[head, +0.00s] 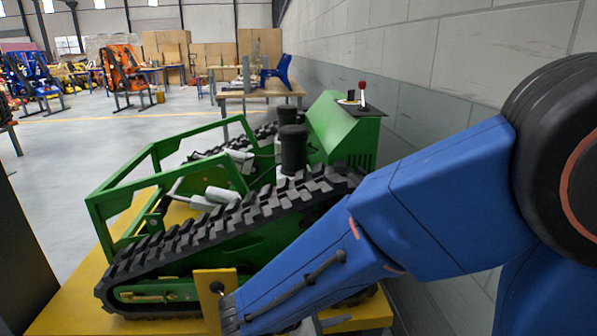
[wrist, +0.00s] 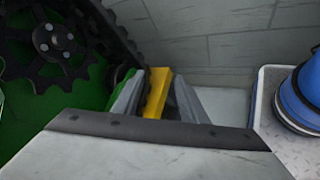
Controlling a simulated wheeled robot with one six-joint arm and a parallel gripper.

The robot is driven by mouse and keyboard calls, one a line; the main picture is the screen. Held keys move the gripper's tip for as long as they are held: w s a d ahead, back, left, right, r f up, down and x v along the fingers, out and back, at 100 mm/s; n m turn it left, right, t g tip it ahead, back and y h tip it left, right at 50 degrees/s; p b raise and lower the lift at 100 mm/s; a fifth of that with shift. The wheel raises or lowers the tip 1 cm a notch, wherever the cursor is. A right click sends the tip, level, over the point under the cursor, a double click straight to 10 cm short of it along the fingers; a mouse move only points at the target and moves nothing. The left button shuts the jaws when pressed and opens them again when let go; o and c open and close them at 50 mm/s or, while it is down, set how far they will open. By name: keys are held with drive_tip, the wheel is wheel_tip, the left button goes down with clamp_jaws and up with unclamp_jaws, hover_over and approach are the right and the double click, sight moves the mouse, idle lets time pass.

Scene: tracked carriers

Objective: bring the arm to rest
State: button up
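My blue arm reaches from the right edge of the head view down to the lower middle. My gripper (head: 230,312) is at its end, beside a yellow plate (head: 213,283) with a dark hole, low against the side of the green tracked carrier (head: 185,246). In the wrist view my gripper (wrist: 160,85) has its two grey fingers apart, with a yellow piece (wrist: 157,92) between them. I cannot tell whether the fingers press on it. The carrier's black track and green side (wrist: 85,90) show at the left there.
The carrier stands on a yellow base (head: 75,305). A grey block wall (head: 480,60) runs close along the right side. A wooden table (head: 262,90) with a blue chair (head: 280,72) stands behind. Open floor (head: 60,170) lies to the left.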

drive_tip(key=s+d+r+m+g+y, duration=0.1)
drive_tip(key=s+d+r+m+y, duration=0.3)
drive_tip(key=d+m, duration=0.5)
drive_tip(key=s+d+r+m+g+y, duration=0.1)
drive_tip(key=s+d+r+m+y, duration=0.3)
drive_tip(key=s+d+m, duration=0.3)
drive_tip(key=shift+s+d+r+m+g+y, duration=0.25)
drive_tip(key=shift+d+m+y, duration=0.85)
drive_tip(key=shift+d, duration=1.1)
drive_tip(key=shift+f, duration=0.1)
idle(0.5)
